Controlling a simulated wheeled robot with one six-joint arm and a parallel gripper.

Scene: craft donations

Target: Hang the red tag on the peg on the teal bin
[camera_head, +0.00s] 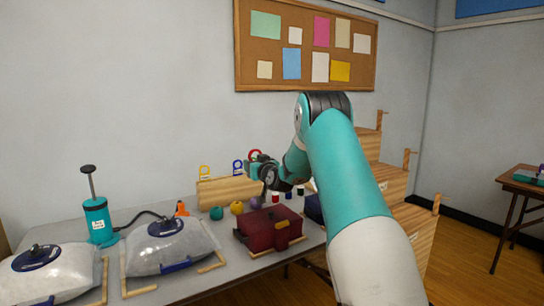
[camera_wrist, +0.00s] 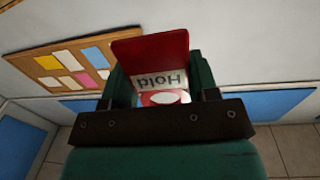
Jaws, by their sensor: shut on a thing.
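My gripper (camera_head: 258,166) is above the table, near the right end of a wooden rack. It is shut on the red tag (camera_wrist: 150,50), whose red plate and white "Hold" label show between the fingers in the wrist view. The label reads upside down there. In the head view the tag's red ring (camera_head: 254,153) shows at the gripper. Wooden bins with upright pegs stand stacked at the right, including an upper peg (camera_head: 379,119), a middle peg (camera_head: 406,158) and a lower peg (camera_head: 436,203). My arm covers part of them. I cannot make out which bin is teal.
The wooden rack (camera_head: 222,191) holds a yellow tag (camera_head: 204,171) and a blue tag (camera_head: 237,167). Yarn balls, a dark red box (camera_head: 268,229), a teal pump (camera_head: 100,222) and two clear bags crowd the table (camera_head: 215,274). Another table (camera_head: 517,186) stands far right, with open floor before it.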

